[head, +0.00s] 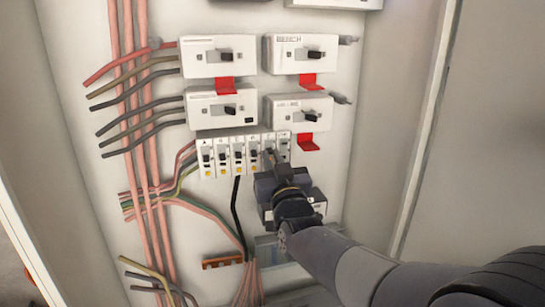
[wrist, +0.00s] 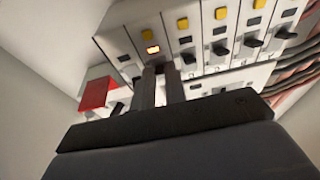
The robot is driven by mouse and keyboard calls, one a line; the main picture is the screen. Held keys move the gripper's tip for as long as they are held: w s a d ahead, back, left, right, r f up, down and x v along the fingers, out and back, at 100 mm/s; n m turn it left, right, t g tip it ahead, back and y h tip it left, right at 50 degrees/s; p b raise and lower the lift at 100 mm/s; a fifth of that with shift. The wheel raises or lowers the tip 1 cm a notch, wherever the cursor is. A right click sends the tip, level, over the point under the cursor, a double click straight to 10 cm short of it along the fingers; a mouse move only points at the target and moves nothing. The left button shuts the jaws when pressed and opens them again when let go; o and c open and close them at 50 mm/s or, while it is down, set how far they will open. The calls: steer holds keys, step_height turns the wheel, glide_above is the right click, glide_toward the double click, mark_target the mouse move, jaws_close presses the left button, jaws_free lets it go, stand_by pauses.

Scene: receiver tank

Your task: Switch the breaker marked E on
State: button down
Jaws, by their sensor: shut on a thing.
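A row of white breakers (head: 238,157) shows in the head view, with A legible at its left end and the other letters blurred. Breaker E (head: 268,141) looks to be second from the right, its lower part behind my gripper (head: 268,168).
Neighbouring levers (wrist: 188,59) stand close beside the fingers. Larger white switches (head: 219,56) with red tabs (head: 308,142) sit above the row. Pink and dark cables (head: 150,140) run down the left. The cabinet's side wall (head: 470,130) is at the right.

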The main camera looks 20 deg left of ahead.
mark_target(269, 146)
step_height(269, 146, up, 2)
steer(key=g+h+p, duration=0.1)
steer(key=g+p, duration=0.1)
steer(key=p, duration=0.3)
steer(key=shift+s+g, duration=0.1)
steer(key=shift+g, duration=0.3)
steer(key=r+g+h+p, duration=0.1)
steer(key=g+p, duration=0.1)
steer(key=p, duration=0.6)
steer(key=shift+r+h+p, duration=0.15)
steer(key=shift+h+p, duration=0.15)
steer(key=shift+p, duration=0.05)
steer(key=p, duration=0.3)
steer(key=shift+r+g+h, duration=0.1)
steer(key=shift+g+h, duration=0.3)
steer(key=shift+g+p, duration=0.3)
steer(key=shift+p, duration=0.6)
steer(key=c, duration=1.7)
jaws_free()
steer(key=shift+f, duration=0.2)
steer(key=shift+r, duration=0.1)
steer(key=v, duration=1)
steer(key=shift+s+d+r, duration=0.1)
steer(key=shift+s+d, duration=0.05)
steer(key=shift+s, duration=0.1)
